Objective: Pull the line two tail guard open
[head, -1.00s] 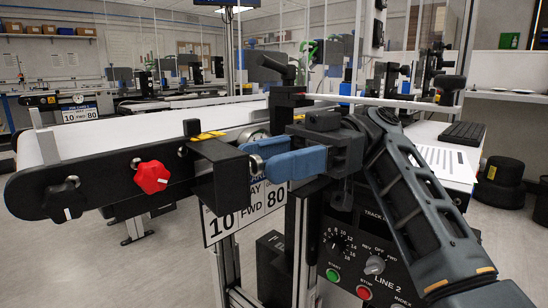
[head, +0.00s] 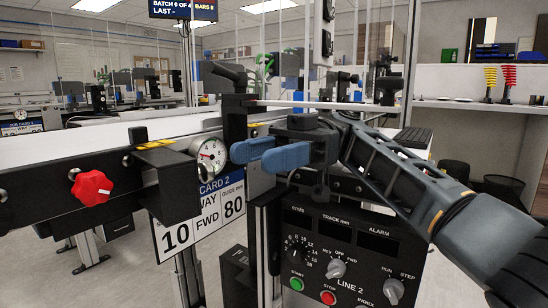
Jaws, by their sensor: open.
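The black boxy guard (head: 168,184) sits at the near side of the belt conveyor, right of the red knob, with a yellow-striped top edge. I cannot tell whether it is closed or partly swung out. My gripper (head: 252,158) has two blue fingers, open with a gap between them and nothing visible in it. It points left, just right of a round dial gauge (head: 208,155), and appears apart from the guard. The line two control panel (head: 338,262) stands below my gripper, with a green start button and a red stop button.
A red knob (head: 92,188) projects from the conveyor's side rail. A card reading 10 FWD 80 (head: 205,218) hangs below the gauge. A black post with a clamp (head: 236,112) rises behind my fingers. Bare floor (head: 115,275) lies at lower left.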

